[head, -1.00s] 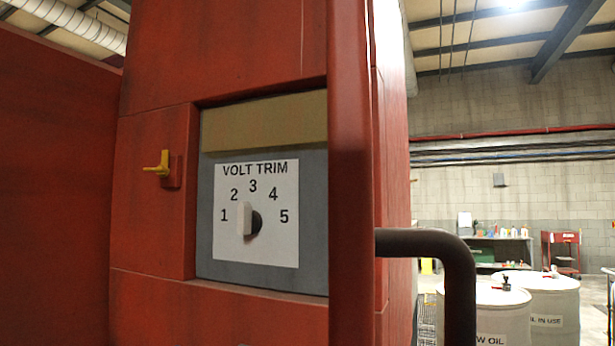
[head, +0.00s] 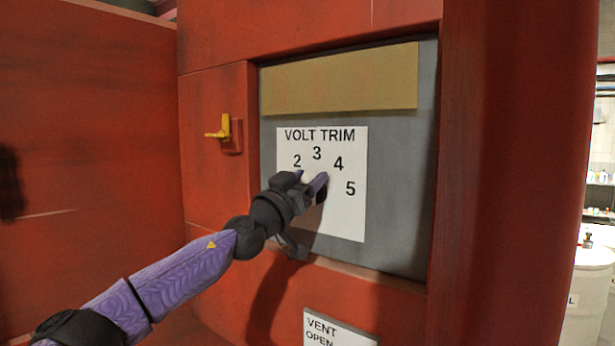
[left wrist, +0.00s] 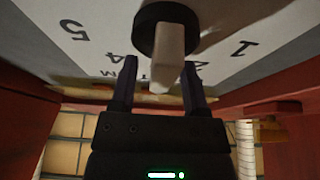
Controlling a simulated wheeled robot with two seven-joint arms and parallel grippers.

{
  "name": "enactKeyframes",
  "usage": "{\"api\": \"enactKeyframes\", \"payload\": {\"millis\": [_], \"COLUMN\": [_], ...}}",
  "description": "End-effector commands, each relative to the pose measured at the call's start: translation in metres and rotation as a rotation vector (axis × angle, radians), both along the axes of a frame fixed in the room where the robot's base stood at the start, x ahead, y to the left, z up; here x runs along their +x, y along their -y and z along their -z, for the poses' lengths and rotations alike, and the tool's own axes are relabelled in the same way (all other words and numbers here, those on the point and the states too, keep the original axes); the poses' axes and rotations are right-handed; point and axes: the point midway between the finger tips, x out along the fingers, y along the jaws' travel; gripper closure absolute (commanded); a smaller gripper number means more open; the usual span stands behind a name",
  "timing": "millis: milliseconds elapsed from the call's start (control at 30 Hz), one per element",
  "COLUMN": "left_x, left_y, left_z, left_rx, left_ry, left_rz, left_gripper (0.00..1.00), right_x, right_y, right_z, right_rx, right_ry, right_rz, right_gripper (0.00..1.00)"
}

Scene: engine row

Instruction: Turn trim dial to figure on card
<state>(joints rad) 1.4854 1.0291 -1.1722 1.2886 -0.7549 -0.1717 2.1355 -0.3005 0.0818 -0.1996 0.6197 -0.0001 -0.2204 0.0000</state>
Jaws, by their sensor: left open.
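The white VOLT TRIM sheet (head: 346,220) is on a recessed grey panel, with figures 2 to 5 readable in the head view and 1 hidden. The trim dial (head: 321,195) is mostly hidden there behind my left gripper (head: 310,180). In the left wrist view the dial has a round black base (left wrist: 150,38) and a pale bar handle (left wrist: 171,62). My left gripper (left wrist: 159,66) is open, with one finger on each side of the handle's end. I cannot tell whether they touch it, or which figure the handle points at.
A yellow lever (head: 221,128) sits on the red casing left of the panel. A thick red post (head: 515,180) stands close on the right. A tan strip (head: 340,82) is above the sheet. A partly cut-off VENT OPEN card (head: 335,330) is below the recess.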

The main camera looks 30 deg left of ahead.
Motion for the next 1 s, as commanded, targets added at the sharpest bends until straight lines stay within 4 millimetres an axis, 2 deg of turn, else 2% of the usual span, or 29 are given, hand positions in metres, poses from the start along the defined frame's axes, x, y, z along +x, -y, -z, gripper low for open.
{"api": "enactKeyframes", "payload": {"millis": [167,400,467,800,1000], "left_x": [0.0,-0.0001,-0.0001,-0.0001,-0.0001], "left_y": [0.0,-0.0002,-0.0002,0.0,0.002], "left_z": [0.0001,0.0002,0.0002,0.0006,0.0012], "left_rx": [0.0,0.0,0.0,0.009,0.082], "left_ry": [0.0,0.0,0.0,0.001,0.005], "left_rz": [0.0,-0.001,-0.001,-0.001,0.0], "left_gripper": [0.41,0.9,1.0,1.0,1.0], "right_x": [0.0002,0.0005,0.0004,0.0006,0.0007], "right_y": [0.0,-0.0003,-0.0004,-0.0011,-0.0022], "right_z": [0.0001,0.0001,0.0001,0.0002,0.0011], "right_rx": [0.0,0.0,0.0,0.002,0.003], "right_ry": [0.001,0.001,0.001,0.002,0.001], "right_rz": [-0.001,-0.001,-0.001,0.0,0.001], "right_gripper": [0.47,0.47,0.47,0.47,0.47]}}
